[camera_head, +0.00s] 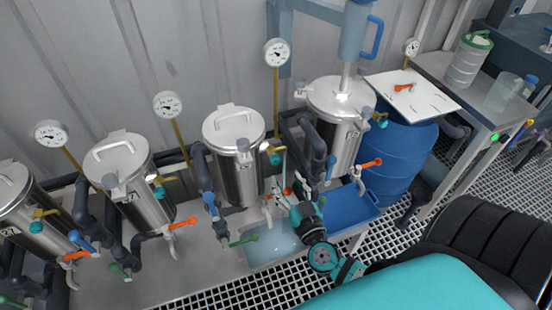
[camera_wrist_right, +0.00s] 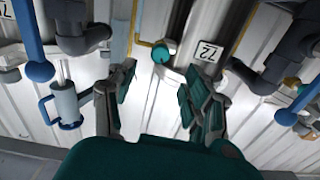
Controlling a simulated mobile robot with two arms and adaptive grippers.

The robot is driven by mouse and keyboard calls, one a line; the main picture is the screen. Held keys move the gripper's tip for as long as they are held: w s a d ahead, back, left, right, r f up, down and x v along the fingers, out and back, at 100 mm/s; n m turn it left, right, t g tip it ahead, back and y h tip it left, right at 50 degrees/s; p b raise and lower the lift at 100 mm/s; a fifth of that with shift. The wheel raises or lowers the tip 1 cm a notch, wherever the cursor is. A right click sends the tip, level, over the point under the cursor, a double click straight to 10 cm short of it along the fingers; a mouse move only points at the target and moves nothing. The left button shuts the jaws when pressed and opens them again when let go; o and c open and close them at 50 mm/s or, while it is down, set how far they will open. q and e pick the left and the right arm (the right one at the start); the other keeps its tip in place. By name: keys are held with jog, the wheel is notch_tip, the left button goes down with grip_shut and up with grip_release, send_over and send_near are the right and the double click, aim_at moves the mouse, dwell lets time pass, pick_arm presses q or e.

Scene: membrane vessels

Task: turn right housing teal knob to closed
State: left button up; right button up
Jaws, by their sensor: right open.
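The right steel housing (camera_head: 340,112) stands at the right end of the row, with a teal knob (camera_head: 381,121) on a brass fitting at its right side. My right gripper (camera_head: 284,192) is low in front of the gap between this housing and the housing to its left, apart from the knob. In the right wrist view my gripper (camera_wrist_right: 156,95) is open, with nothing between its fingers. A teal knob (camera_wrist_right: 161,53) on a brass pipe shows beyond the fingertips there; I cannot tell for certain which housing it belongs to. My left gripper is out of view.
Another steel housing (camera_head: 236,150) with its own teal knob (camera_head: 275,158) stands close by. A blue tray (camera_head: 350,212) lies below. A blue barrel (camera_head: 405,155) stands at the right.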

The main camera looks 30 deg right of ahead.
aim_at(277, 163)
jog(key=x, duration=0.8)
jog(key=shift+w, duration=0.25)
grip_shut()
